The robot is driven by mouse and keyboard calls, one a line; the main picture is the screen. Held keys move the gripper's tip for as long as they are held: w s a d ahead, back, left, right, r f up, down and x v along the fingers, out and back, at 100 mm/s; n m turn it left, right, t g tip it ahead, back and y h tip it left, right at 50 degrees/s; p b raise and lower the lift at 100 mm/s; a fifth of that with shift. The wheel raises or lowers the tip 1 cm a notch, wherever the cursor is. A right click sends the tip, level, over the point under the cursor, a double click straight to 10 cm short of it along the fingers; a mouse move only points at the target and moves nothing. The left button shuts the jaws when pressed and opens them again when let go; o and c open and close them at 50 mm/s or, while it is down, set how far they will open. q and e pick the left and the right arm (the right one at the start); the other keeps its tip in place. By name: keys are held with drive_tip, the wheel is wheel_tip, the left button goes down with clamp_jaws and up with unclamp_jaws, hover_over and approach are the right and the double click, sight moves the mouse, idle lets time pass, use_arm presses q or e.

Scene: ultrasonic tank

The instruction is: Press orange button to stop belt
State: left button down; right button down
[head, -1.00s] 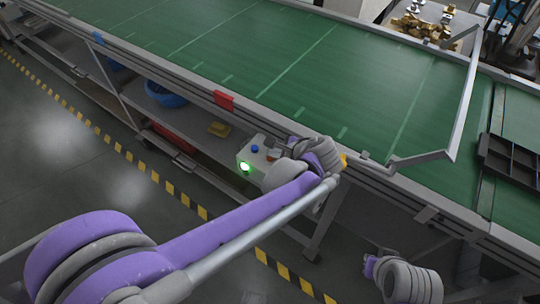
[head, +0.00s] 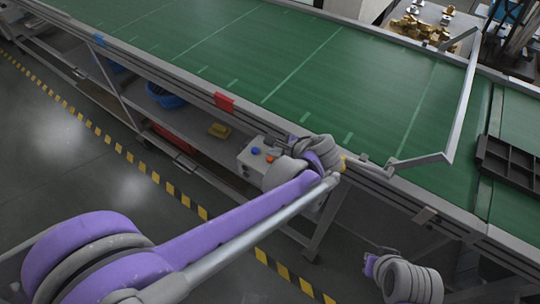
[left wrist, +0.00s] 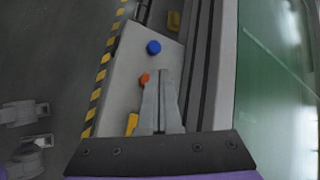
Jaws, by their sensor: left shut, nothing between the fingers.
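The grey control box (head: 250,165) hangs at the belt's near side. It bears a blue button (head: 255,150) and an orange button (head: 270,158). In the left wrist view the orange button (left wrist: 145,79) lies just left of my left fingertips (left wrist: 163,74), and the blue button (left wrist: 153,47) is beyond them. My left gripper is shut and empty, close over the box; I cannot tell whether it touches the orange button. In the head view my left wrist hides the box's right part. The lamp (head: 245,170) on the box's front looks dark. The belt (head: 300,60) is green with pale cross lines.
A metal guide bar (head: 466,100) stands over the belt at the right, near a dark divided tray (head: 510,160). A red tag (head: 224,102) is on the belt's near rail. Part of my right arm shows at lower right. Open floor lies in front.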

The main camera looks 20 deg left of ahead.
use_arm(q)
wheel_tip(320, 180, up, 5)
drive_tip(key=p, duration=0.3)
idle(0.4)
idle(0.7)
drive_tip(key=s+a+f+n+h, duration=0.2)
drive_tip(key=s+a+n+h, duration=0.1)
drive_tip(key=s+n, duration=0.5)
drive_tip(key=s+a+f+n+h, duration=0.3)
drive_tip(key=s+n, duration=0.5)
drive_tip(key=s, duration=0.4)
drive_tip(key=shift+f+n+h+p, duration=0.15)
drive_tip(key=shift+n+h+p, duration=0.15)
drive_tip(key=shift+h, duration=0.3)
idle(0.5)
